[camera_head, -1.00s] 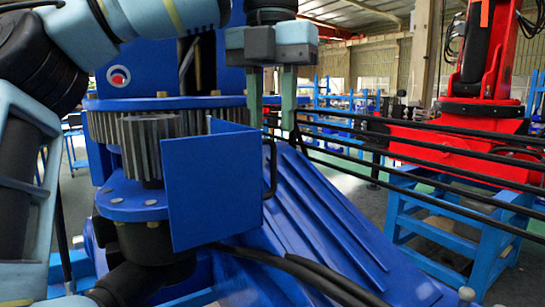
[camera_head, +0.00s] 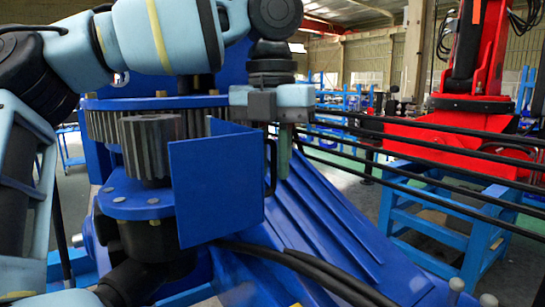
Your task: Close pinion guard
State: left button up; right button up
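The pinion guard is a blue bent plate (camera_head: 215,190) in the middle of the view. It stands swung out, with its flat face beside the grey toothed pinion (camera_head: 150,148), which is exposed on its left. A dark handle (camera_head: 271,168) sits at the guard's right edge. My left gripper (camera_head: 273,165) points down at this handle, with its grey body just above the guard's top corner. One greenish finger shows just right of the handle; the other is hidden, apparently behind the plate. The finger spacing looks still open. My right gripper is out of view.
A large ring gear (camera_head: 102,125) on the blue crane column is behind the pinion. A ribbed blue base (camera_head: 330,220) slopes down right. Black hoses (camera_head: 300,265) cross below the guard. Black rails and a red machine (camera_head: 460,130) on a blue stand are at right.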

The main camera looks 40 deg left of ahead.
pick_arm(q)
grip_shut()
jog(key=shift+s+f, duration=0.1)
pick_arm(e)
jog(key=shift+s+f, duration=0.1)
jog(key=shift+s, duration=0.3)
